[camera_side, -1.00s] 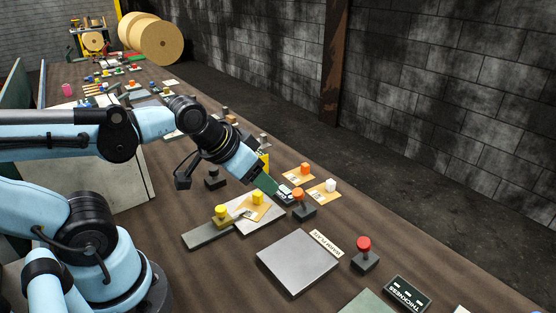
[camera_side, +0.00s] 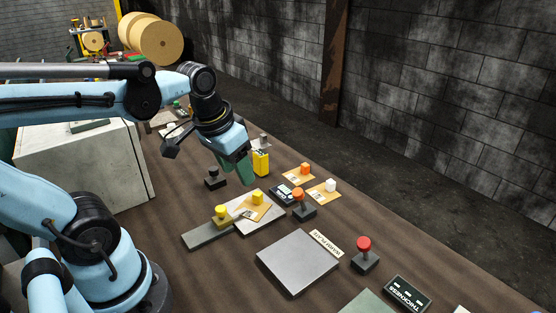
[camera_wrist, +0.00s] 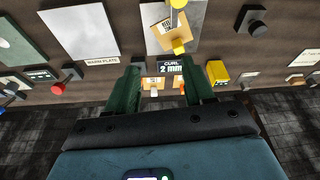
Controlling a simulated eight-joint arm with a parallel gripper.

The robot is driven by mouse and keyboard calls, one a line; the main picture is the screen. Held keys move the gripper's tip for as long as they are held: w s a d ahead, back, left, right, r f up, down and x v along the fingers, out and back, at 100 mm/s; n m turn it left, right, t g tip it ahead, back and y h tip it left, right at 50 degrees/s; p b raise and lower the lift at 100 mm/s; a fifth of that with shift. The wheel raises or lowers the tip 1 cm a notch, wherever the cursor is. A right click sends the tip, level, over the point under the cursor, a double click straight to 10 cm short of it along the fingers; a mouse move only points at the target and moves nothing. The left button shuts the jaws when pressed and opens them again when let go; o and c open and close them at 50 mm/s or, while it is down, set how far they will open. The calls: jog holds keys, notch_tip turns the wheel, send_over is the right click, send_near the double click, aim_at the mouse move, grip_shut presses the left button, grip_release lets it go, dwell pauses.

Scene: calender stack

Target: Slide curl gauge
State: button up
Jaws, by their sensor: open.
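A long grey bar (camera_side: 203,236) carries a yellow knob (camera_side: 221,211) and meets a light grey plate (camera_side: 266,216). A tan card with a second yellow knob (camera_side: 257,198) lies on that plate. A dark display (camera_side: 283,195) beside it reads "CURL 2 MM" in the wrist view (camera_wrist: 171,68). My gripper (camera_side: 240,178) has green fingers pointing down, above and behind the plate, apart from the knobs. In the wrist view the fingers (camera_wrist: 162,82) are spread with nothing held.
A yellow block (camera_side: 261,163) and a black knob (camera_side: 212,178) stand near my gripper. The warm plate (camera_side: 297,262) and a red button (camera_side: 364,253) are in front. Tan cards with orange and white blocks lie at the right.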

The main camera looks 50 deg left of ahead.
aim_at(220, 208)
jog(key=s+a+r+n+g, duration=0.1)
jog(key=s+a+r+g, duration=0.1)
jog(key=s+a+g, duration=0.15)
jog(key=shift+h, duration=0.3)
jog(key=shift+w+f, duration=0.15)
jog(key=shift+f, duration=2.9)
jog(key=shift+w+f, duration=0.15)
jog(key=shift+f, duration=2.9)
grip_shut()
